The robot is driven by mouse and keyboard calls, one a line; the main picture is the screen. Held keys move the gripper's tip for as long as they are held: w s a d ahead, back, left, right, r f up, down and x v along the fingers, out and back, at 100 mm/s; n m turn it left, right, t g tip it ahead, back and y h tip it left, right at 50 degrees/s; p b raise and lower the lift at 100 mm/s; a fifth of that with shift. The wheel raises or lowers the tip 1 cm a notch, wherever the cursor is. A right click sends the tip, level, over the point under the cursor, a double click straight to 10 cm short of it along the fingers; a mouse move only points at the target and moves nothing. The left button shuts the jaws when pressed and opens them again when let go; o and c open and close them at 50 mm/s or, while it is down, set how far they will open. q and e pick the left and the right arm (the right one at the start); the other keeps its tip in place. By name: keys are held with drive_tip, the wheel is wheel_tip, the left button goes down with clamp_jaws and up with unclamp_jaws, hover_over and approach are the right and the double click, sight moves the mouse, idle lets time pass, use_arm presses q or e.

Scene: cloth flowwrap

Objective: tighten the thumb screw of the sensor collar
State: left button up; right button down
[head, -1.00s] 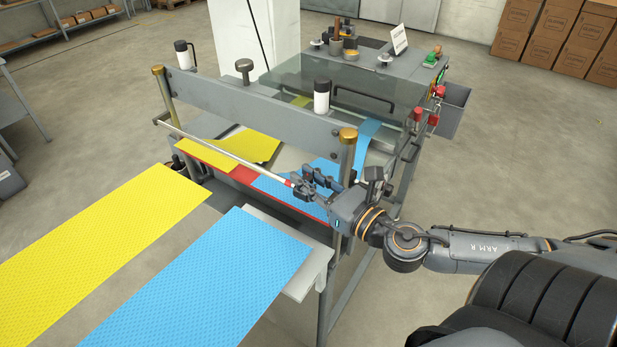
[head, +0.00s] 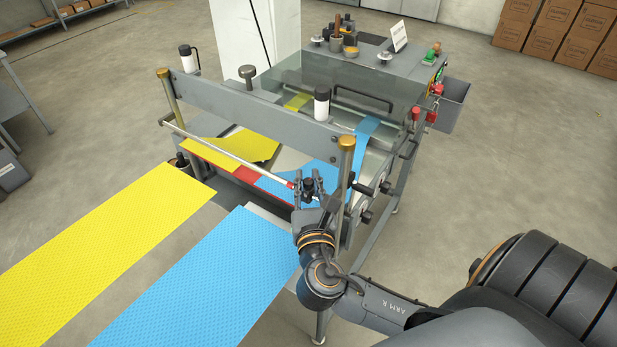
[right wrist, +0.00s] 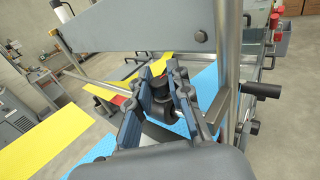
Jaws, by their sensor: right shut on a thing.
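The sensor collar, a small dark part with some red by it, sits near the right end of the thin metal rod (head: 225,152), under the grey crossbeam. My right gripper (head: 309,184) reaches it from the front right. In the right wrist view, the fingers of my right gripper (right wrist: 157,88) stand on both sides of a black knob, the thumb screw (right wrist: 160,93), and are shut on it. The fingers hide much of the collar. My left gripper is not in view.
The grey crossbeam (head: 255,105) spans above the rod, and a brass-capped post (head: 344,185) stands close right of my gripper. Yellow cloth (head: 105,235) and blue cloth (head: 205,285) lie in front. A clear cover (head: 325,85) is behind. The floor at right is open.

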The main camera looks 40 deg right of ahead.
drive_tip(key=m+g+h, duration=0.3)
drive_tip(key=h, duration=0.1)
drive_tip(key=shift+w+a+m+g, duration=0.1)
drive_tip(key=shift+m+g, duration=0.2)
drive_tip(key=shift+m, duration=0.1)
drive_tip(key=shift+m+g+h, duration=1.7)
drive_tip(key=shift+g, duration=0.6)
drive_tip(key=c, duration=1.2)
unclamp_jaws()
drive_tip(key=shift+d, duration=0.25)
